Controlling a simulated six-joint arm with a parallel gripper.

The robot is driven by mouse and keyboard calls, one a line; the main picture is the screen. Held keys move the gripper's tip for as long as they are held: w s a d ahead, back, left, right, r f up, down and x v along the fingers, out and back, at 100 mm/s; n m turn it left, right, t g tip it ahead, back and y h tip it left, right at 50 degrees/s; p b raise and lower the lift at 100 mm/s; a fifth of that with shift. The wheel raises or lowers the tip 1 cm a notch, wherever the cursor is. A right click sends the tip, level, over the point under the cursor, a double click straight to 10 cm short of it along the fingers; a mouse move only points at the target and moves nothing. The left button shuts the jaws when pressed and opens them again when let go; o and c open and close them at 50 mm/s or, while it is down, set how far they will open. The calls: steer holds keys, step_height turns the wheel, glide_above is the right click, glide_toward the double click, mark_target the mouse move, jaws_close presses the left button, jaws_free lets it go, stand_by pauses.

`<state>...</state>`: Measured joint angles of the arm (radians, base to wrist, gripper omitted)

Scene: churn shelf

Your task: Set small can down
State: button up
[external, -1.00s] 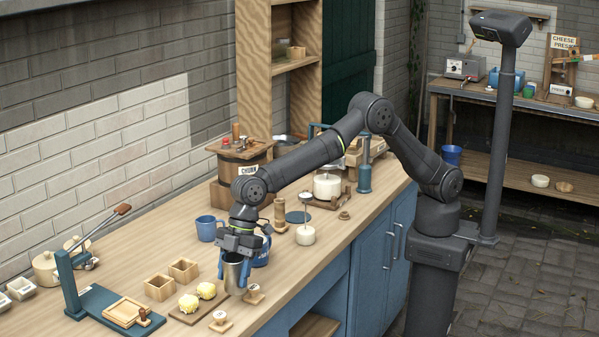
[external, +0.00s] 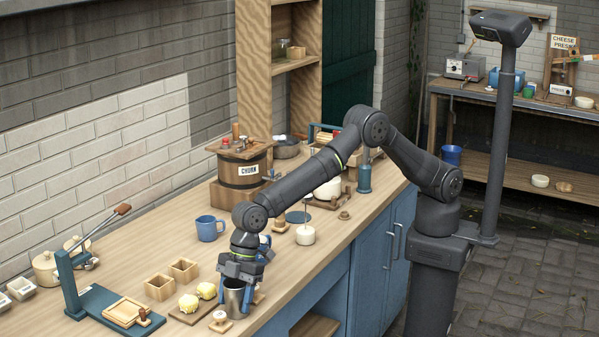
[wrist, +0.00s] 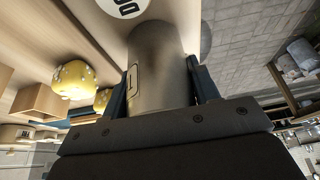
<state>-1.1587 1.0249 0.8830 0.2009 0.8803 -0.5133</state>
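The small can (external: 235,298) is a plain grey metal cup near the front edge of the wooden bench. My gripper (external: 234,291) points down with its blue fingers on both sides of it. In the wrist view, the can (wrist: 158,62) fills the space between the two fingers (wrist: 157,88), which press against its sides. The can looks upright and is at or just above the bench top. I cannot tell whether its base touches the wood.
Yellow butter pieces (external: 206,290) lie on a board left of the can. A round wooden stamp (external: 220,322) is close in front. Wooden boxes (external: 160,288), a blue mug (external: 209,229) and a churn (external: 242,172) stand farther back. The bench's front edge is close by.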

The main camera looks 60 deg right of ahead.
mark_target(231, 306)
steer(key=shift+o, duration=1.3)
steer(key=shift+r, duration=0.2)
steer(key=v, duration=1.2)
steer(key=shift+f, duration=0.1)
steer(key=x, duration=1.2)
steer(key=shift+f, duration=0.15)
step_height(231, 306, up, 2)
steer(key=shift+r, duration=0.65)
